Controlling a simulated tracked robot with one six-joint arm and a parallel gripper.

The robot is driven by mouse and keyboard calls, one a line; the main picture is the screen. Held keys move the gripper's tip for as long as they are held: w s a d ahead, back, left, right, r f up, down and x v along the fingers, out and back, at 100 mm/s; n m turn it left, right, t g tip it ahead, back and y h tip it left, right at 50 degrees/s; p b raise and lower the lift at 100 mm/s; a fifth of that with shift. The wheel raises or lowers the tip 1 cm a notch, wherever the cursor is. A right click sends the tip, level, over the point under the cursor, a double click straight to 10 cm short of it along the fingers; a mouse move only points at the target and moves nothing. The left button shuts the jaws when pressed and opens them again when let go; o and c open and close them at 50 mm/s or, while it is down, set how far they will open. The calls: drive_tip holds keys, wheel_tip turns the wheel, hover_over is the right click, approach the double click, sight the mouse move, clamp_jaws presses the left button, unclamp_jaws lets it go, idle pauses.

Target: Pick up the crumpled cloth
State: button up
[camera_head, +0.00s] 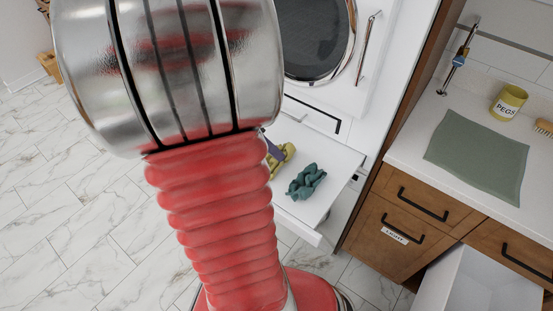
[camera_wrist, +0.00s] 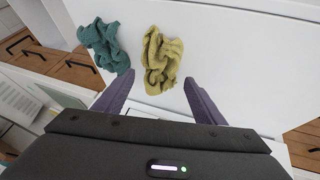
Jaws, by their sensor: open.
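Two crumpled cloths lie apart on a white pull-out shelf (camera_head: 320,152) below the round-doored machine. The yellow cloth (camera_wrist: 161,62) is ahead of my gripper (camera_wrist: 160,84), roughly between the lines of its two purple fingers. The fingers are spread and nothing is between them. The teal cloth (camera_wrist: 104,46) lies to the left, near the left fingertip. In the head view the teal cloth (camera_head: 306,181) is fully visible. The yellow cloth (camera_head: 284,156) is partly hidden by my arm, and most of my gripper is hidden too.
A round-doored machine (camera_head: 314,38) stands behind the shelf. At right, a counter holds a green mat (camera_head: 478,155), a yellow PEGS pot (camera_head: 508,102) and a brush (camera_head: 544,127). Wooden drawers (camera_head: 428,200) and an open white bin (camera_head: 480,285) are below. Marble floor (camera_head: 65,210) is clear at left.

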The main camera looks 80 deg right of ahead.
drive_tip(key=x, duration=0.4)
drive_tip(key=shift+f, duration=0.15)
idle(0.4)
drive_tip(key=c, duration=0.8)
